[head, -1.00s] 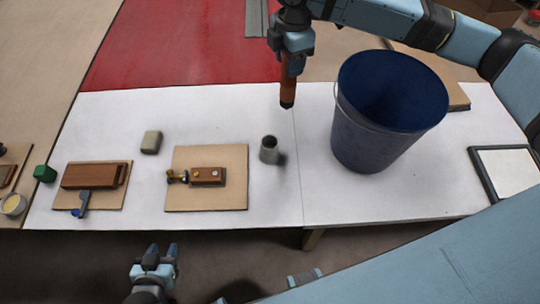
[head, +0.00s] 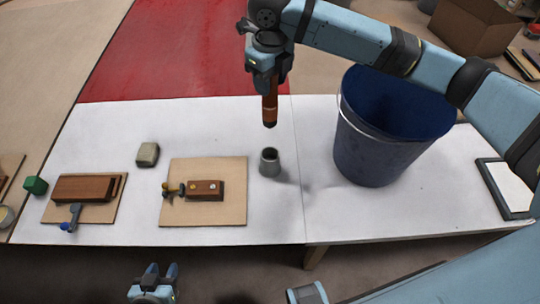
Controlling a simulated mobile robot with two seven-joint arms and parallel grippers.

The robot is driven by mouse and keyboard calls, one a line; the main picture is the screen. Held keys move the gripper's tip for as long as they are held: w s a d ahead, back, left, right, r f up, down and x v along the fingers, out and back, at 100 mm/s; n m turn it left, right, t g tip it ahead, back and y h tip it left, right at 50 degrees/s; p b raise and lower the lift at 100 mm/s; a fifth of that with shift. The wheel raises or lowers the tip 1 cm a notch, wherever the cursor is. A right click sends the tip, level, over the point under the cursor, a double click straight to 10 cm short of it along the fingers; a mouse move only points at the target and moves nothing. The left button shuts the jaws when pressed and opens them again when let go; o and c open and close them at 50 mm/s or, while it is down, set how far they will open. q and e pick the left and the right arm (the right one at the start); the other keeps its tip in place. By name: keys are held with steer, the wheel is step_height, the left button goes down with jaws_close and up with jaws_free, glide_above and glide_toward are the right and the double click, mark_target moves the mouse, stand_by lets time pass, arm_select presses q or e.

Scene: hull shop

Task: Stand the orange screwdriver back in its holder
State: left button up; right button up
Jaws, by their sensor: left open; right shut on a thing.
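The orange screwdriver (head: 270,108) hangs upright below my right gripper (head: 266,86), which is shut on its upper part. Its dark lower end is just above and behind the small grey cylindrical holder (head: 269,167) in the picture, apart from it. The holder stands on the white table with its dark opening up. My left gripper (head: 161,272) is open and empty, in front of the table's near edge.
A big blue bucket (head: 368,155) stands right of the holder. A wooden board (head: 230,212) with a brown block lies left of it, and another board (head: 98,214) further left. A grey block (head: 147,154) and a green one (head: 35,186) sit nearby. A framed panel (head: 508,186) lies at right.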

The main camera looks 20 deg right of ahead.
mark_target(270, 128)
step_height(270, 128, down, 19)
steer(key=shift+p, duration=0.5)
steer(key=shift+f, duration=0.1)
steer(key=shift+f, duration=0.4)
steer(key=o, duration=0.8)
steer(key=shift+o, duration=0.6)
steer(key=shift+r, duration=0.1)
